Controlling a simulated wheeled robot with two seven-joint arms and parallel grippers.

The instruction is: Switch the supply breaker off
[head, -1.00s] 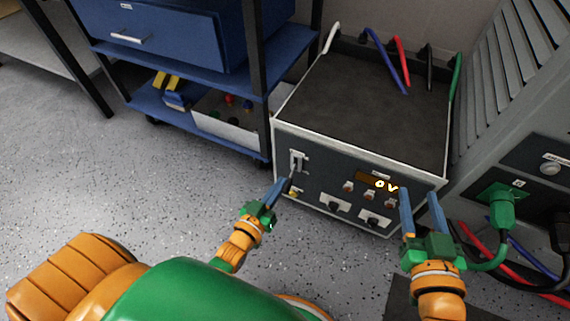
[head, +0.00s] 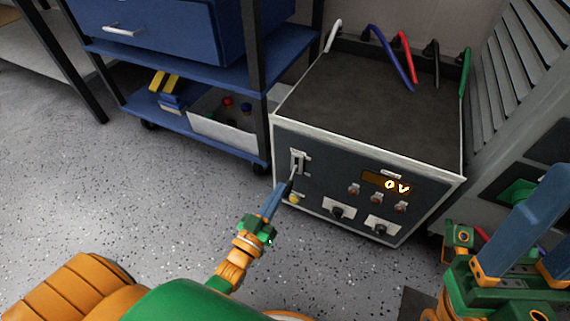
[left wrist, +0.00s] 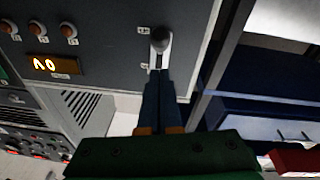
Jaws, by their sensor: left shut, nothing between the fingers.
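The supply breaker (head: 297,160) is a pale plate with a lever at the left of the dark supply box's front panel (head: 330,180). In the left wrist view, which is upside down, the lever's grey knob (left wrist: 161,38) sits at the slot's lower end. The labels beside it are too small to read. My left gripper (head: 287,187) is shut and empty, its tips at the lever's lower end; I cannot tell whether they touch it. The display (head: 385,183) reads 0 V. My right gripper (head: 552,235) is open and empty at the right edge, partly cut off.
Coloured cables (head: 405,55) rise behind the box. A blue shelf cart (head: 200,70) with a bin (head: 215,130) stands close on the left.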

